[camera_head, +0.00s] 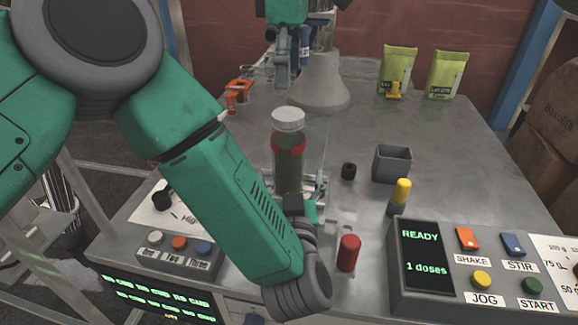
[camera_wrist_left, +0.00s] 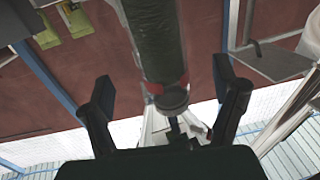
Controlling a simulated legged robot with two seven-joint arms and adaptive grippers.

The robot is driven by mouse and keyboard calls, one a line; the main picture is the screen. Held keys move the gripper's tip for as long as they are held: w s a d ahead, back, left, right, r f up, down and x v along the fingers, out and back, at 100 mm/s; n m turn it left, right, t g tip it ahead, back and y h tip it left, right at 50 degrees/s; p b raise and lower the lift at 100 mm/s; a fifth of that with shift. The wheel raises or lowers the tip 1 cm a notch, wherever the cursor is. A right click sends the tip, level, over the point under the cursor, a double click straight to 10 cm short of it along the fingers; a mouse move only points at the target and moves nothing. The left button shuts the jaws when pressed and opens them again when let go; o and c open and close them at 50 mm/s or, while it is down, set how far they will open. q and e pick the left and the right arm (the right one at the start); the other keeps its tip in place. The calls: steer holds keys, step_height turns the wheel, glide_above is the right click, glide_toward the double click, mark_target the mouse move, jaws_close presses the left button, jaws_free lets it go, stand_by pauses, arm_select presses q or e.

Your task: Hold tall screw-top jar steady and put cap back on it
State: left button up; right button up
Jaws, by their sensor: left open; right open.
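The tall jar (camera_head: 288,172) is dark green-grey with a red band and stands upright on the grey table. A pale cap (camera_head: 288,116) sits on its top; I cannot tell whether it is screwed tight. My left gripper (camera_head: 304,192) is low beside the jar, partly hidden by its own wrist. In the left wrist view the jar (camera_wrist_left: 155,40) appears between the two open, spread fingers of the left gripper (camera_wrist_left: 170,95), with clear gaps on both sides. My right gripper (camera_head: 283,72) is open, above and behind the cap, apart from it.
A grey funnel-shaped machine base (camera_head: 320,85) stands behind. An open grey box (camera_head: 392,164), a small black knob (camera_head: 348,171) and a yellow-topped post (camera_head: 401,195) are to the right. A red cylinder (camera_head: 348,253) and control panel (camera_head: 437,260) are in front. Two green packets (camera_head: 398,66) stand far back.

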mark_target(288, 167)
arm_select(q)
steer(key=w, duration=0.6)
steer(key=shift+a, duration=0.25)
arm_select(e)
steer(key=shift+a, duration=0.1)
arm_select(q)
steer(key=shift+w+d, duration=0.15)
steer(key=shift+w, duration=0.55)
arm_select(e)
steer(key=shift+d, duration=0.2)
steer(key=shift+a, duration=0.1)
arm_select(q)
steer(key=c, duration=0.6)
jaws_close()
arm_select(e)
steer(key=n, duration=0.4)
steer(key=shift+n, duration=0.3)
steer(key=n, duration=0.4)
steer(key=shift+a, duration=0.1)
steer(key=shift+f, duration=0.1)
steer(key=shift+f, duration=3.95)
